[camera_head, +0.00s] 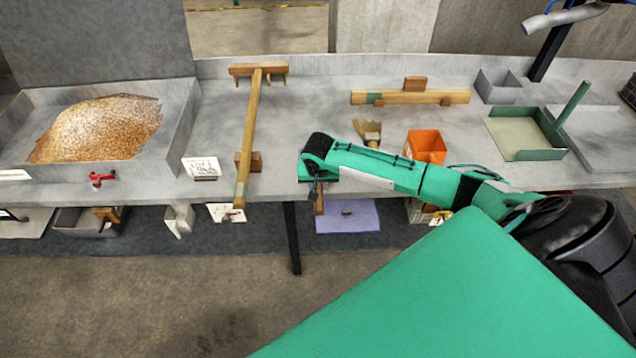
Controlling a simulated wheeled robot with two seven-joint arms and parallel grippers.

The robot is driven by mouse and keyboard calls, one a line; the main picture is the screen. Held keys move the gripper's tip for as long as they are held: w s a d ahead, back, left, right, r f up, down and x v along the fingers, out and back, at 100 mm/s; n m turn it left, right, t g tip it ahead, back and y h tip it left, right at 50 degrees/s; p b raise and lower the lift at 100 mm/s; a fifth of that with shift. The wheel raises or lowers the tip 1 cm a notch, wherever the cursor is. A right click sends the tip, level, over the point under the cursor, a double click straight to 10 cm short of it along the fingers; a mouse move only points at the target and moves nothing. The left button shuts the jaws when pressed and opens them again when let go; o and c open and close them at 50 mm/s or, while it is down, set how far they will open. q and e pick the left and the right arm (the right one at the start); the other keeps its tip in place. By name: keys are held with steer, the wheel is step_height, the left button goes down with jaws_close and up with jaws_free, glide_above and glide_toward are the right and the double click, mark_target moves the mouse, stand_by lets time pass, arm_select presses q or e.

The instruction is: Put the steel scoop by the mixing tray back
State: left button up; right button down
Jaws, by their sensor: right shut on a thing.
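My right gripper (316,188) reaches in from the right and points down at the front edge of the bench, left of the orange box. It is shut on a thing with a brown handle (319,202). The rest of that thing is hidden by the gripper and arm, so I cannot tell whether it is the steel scoop. No steel scoop shows clearly elsewhere. A grey tray (178,138) with a heap of brown grain (98,128) stands at the left. My left gripper is out of view.
A long wooden rake (251,125) lies across the bench. Behind my arm are a wooden bar (440,97), a small brush (368,130) and the orange box (426,145). A green-edged pan (541,154) stands at the right. Below are a purple mat (360,218) and a bench leg (292,240).

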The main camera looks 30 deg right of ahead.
steer(key=shift+f, duration=0.2)
steer(key=c, duration=1.1)
jaws_free()
steer(key=b+v, duration=0.1)
steer(key=v, duration=1.2)
steer(key=shift+s+a+r, duration=0.1)
steer(key=shift+r, duration=0.3)
